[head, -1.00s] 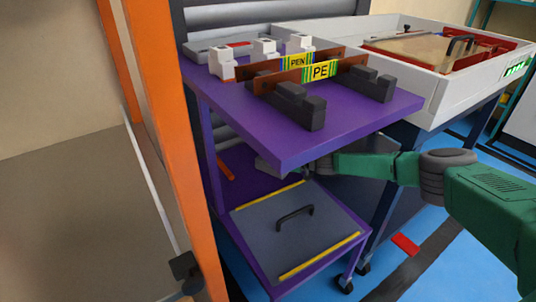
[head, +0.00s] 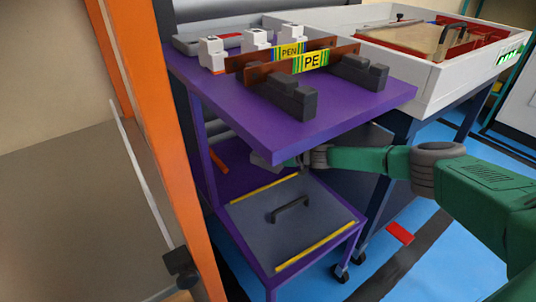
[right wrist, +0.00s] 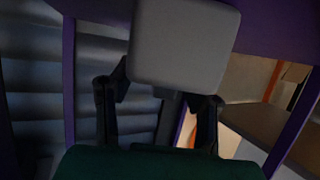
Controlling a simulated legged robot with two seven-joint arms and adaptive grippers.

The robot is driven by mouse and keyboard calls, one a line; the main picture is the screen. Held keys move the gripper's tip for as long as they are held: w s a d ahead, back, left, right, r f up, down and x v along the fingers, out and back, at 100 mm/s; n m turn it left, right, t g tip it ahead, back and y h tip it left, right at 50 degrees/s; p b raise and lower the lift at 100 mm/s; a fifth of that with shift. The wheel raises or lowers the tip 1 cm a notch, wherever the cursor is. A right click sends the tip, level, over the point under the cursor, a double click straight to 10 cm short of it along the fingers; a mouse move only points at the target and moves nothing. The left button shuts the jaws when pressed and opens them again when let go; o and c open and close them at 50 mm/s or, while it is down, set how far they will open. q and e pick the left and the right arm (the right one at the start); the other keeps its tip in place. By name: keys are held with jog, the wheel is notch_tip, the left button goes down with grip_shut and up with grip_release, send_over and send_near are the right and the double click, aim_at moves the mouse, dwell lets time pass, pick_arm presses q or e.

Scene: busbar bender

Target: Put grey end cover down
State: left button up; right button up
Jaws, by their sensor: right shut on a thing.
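The grey end cover (right wrist: 182,45) is a rounded grey block in my right gripper (right wrist: 160,92), whose dark fingers show on both sides below it in the right wrist view. In the head view my right gripper (head: 306,158) reaches in from the right under the top shelf of the purple cart (head: 325,118). A small part of the grey end cover (head: 262,159) shows under the shelf's front edge; the rest is hidden. It is held above the lower shelf (head: 338,247); I cannot tell whether it touches anything. My left gripper is not in view.
A grey panel (head: 312,228) with a black handle and yellow strips lies on the lower shelf. Busbars (head: 262,72) on dark blocks and white pieces stand on the top shelf. A white-walled bin (head: 440,75) stands at right, an orange post (head: 160,150) at left.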

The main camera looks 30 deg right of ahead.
aim_at(284, 172)
jog(key=shift+s+a+f, duration=0.15)
jog(key=shift+s+f, duration=0.05)
jog(key=shift+f, duration=0.3)
jog(key=shift+s+f, duration=0.15)
jog(key=shift+f, duration=0.1)
jog(key=shift+a, duration=0.1)
jog(key=o, duration=1.5)
jog(key=shift+a, duration=0.1)
jog(key=shift+s+d, duration=0.2)
jog(key=v, duration=0.6)
jog(key=shift+w+d+r, duration=0.2)
jog(key=shift+d+r, duration=0.2)
jog(key=shift+s+d+r, duration=0.3)
jog(key=shift+s+r, duration=0.1)
jog(key=shift+r, duration=0.2)
